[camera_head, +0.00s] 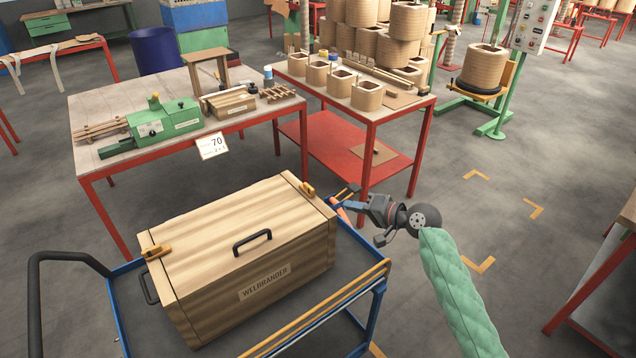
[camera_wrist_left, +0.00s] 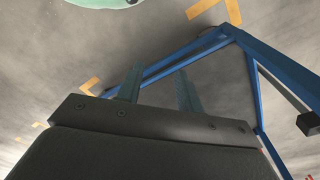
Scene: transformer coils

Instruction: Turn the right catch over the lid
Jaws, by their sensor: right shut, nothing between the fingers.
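A wooden crate (camera_head: 215,290) with a plank lid (camera_head: 215,222) and a black handle sits on a blue cart. The right catch (camera_head: 308,189), a small yellow piece, is at the lid's far right corner; I cannot tell from here whether it lies over the lid. The left catch (camera_head: 157,251) is at the lid's left end. My right gripper (camera_head: 343,198) is shut and empty, just right of the right catch and apart from it. My left gripper (camera_wrist_left: 160,86) shows only in the left wrist view, with its two fingers apart and nothing between them.
The blue cart (camera_head: 372,318) has a yellow-topped rail along its front right side. Behind it stand a workbench (camera_head: 95,95) with a green tool and a red table (camera_head: 420,103) with coils. The floor to the right is clear, with yellow corner marks.

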